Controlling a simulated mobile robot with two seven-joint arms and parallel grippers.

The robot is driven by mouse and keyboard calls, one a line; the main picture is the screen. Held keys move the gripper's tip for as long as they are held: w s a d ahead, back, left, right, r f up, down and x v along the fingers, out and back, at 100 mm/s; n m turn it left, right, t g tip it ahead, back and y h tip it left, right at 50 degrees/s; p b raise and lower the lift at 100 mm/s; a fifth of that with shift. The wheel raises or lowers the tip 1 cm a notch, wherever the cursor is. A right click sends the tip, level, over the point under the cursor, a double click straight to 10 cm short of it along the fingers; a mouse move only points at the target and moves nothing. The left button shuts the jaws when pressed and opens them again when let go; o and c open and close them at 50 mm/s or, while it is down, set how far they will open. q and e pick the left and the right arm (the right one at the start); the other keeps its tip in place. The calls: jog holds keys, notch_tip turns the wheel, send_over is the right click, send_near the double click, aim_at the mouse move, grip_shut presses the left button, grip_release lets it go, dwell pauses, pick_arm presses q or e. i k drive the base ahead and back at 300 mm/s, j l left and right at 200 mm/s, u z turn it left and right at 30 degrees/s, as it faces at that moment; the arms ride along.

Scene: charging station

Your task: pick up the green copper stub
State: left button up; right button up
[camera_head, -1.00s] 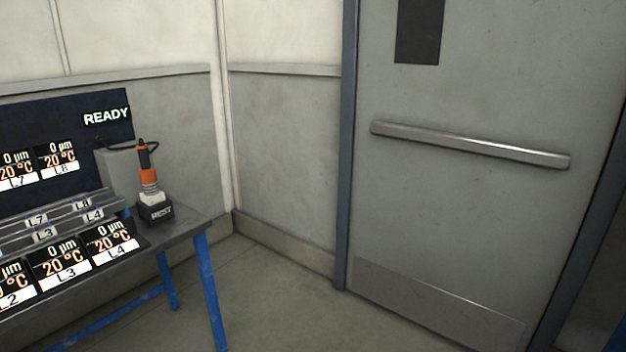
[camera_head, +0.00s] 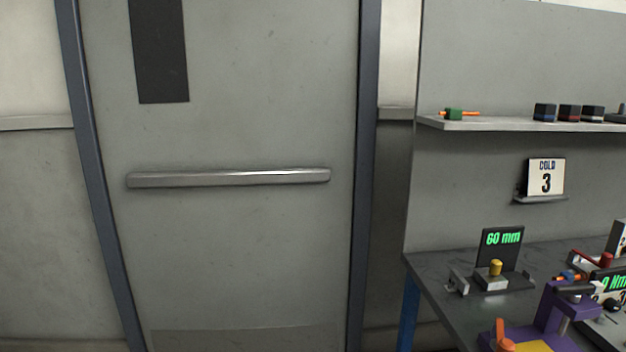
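A small green piece with an orange rod through it (camera_head: 454,113) lies near the left end of the shelf at the right of the head view. It looks like the green copper stub, though it is small in the picture. Nothing touches it from above. Neither of my grippers shows in the view.
The shelf (camera_head: 480,125) also holds several dark blocks (camera_head: 569,113). A closed grey door (camera_head: 230,250) fills the left and middle.

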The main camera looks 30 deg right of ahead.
aim_at(451, 113)
jog(key=i+z, duration=0.15)
jog(key=z, duration=0.3)
jog(key=i+j+z, duration=0.1)
jog(key=z, duration=0.35)
jog(key=i+j+z, duration=0.15)
jog(key=z, duration=0.25)
jog(key=i+j+z, duration=0.1)
jog(key=z, duration=0.35)
jog(key=i+j+z, duration=0.1)
jog(key=j+z, duration=0.15)
jog(key=z, duration=0.2)
